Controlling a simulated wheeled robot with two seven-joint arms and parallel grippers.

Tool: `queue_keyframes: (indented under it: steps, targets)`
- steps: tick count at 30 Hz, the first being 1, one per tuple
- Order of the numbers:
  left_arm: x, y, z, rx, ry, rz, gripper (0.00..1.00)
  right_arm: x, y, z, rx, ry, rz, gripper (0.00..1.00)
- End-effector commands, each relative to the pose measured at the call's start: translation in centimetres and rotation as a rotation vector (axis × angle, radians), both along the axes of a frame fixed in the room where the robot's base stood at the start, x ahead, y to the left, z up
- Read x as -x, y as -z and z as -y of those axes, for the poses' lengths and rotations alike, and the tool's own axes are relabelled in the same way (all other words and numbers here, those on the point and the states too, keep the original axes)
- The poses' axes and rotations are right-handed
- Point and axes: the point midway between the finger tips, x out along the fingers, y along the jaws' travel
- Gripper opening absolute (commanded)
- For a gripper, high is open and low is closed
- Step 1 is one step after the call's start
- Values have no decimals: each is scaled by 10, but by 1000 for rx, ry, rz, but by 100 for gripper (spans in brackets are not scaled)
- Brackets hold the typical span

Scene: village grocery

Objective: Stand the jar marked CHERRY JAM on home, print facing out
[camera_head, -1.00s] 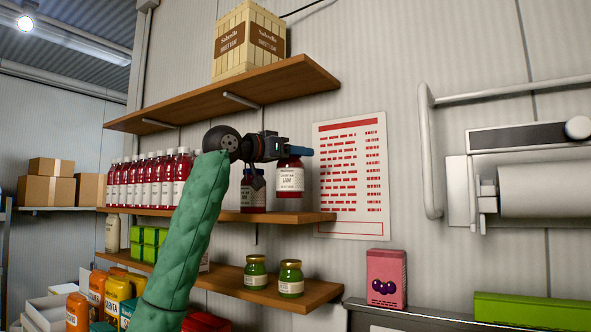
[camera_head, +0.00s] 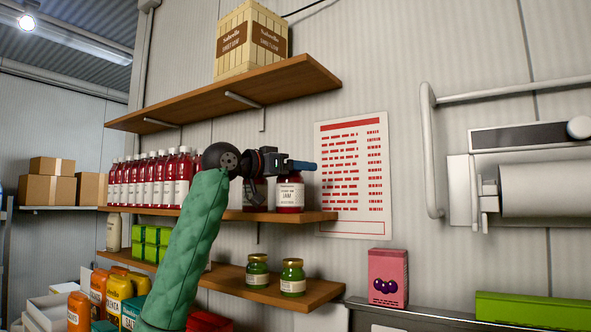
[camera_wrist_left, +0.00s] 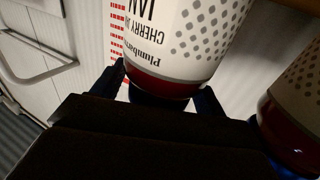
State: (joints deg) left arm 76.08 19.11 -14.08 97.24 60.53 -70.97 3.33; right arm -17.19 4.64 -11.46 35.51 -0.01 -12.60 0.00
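The cherry jam jar (camera_head: 290,197), dark red with a white label, is upright at the right end of the middle shelf (camera_head: 318,216). Its base looks on or very close to the board. Its print faces out toward the head camera. In the left wrist view its label (camera_wrist_left: 190,35) reads CHERRY JAM, upside down. My left gripper (camera_head: 289,166) is around the jar's top, with a finger on each side, and looks shut on it. The lid is mostly hidden. My right gripper is not in view.
A similar jar (camera_head: 250,195) stands just left, partly behind my arm; it also shows in the wrist view (camera_wrist_left: 297,110). Red bottles (camera_head: 155,182) line the shelf further left. Green jars (camera_head: 292,279) stand on the shelf below. The upper shelf (camera_head: 225,95) hangs above my gripper.

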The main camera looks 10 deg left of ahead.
Motion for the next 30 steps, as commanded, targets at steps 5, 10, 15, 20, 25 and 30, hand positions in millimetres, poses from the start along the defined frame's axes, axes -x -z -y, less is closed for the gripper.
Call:
queue_keyframes:
  steps: [5,10,15,20,25,30]
  targets:
    - [0,-1,0,0,0,0,73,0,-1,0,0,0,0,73]
    - [7,-1,-8,-1,-2,1,73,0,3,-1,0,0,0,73]
    - [28,0,-29,0,-3,1,73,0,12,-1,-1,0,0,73]
    - [50,0,-51,-1,-3,1,73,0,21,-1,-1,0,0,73]
    - [70,-1,-70,-1,-2,2,73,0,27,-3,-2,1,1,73]
    - [82,-2,-81,0,-1,0,73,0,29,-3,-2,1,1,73]
